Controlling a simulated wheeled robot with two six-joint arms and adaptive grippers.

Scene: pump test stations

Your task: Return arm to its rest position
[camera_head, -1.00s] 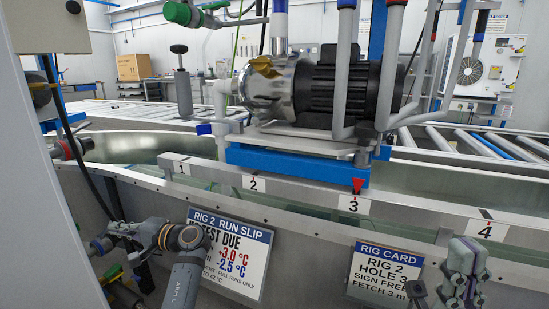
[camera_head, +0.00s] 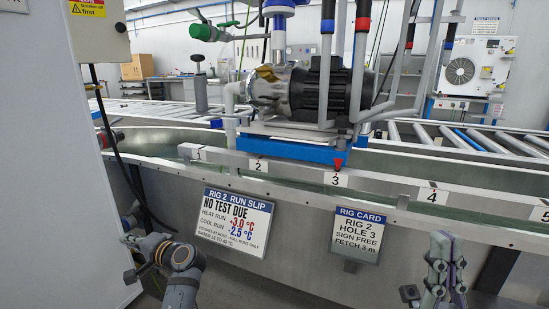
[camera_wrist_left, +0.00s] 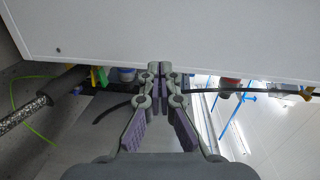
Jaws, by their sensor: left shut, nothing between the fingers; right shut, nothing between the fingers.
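My left gripper (camera_head: 130,240) is low at the left in the head view, in front of the trough wall and beside the white cabinet. Its fingers are shut and empty in the left wrist view (camera_wrist_left: 160,68), where the tips overlap the edge of a white panel. My right gripper (camera_head: 439,246) points up at the lower right, below the numbered rail, with its fingers together and nothing between them. My left wrist link hides part of the floor behind it.
The run slip (camera_head: 236,222) reading "NO TEST DUE" and the rig card (camera_head: 357,233) hang on the trough wall (camera_head: 300,255). The pump (camera_head: 315,92) stands on a blue base (camera_head: 310,147) above the rail; a red pointer (camera_head: 337,163) is at number 3. A white cabinet (camera_head: 60,180) fills the left side.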

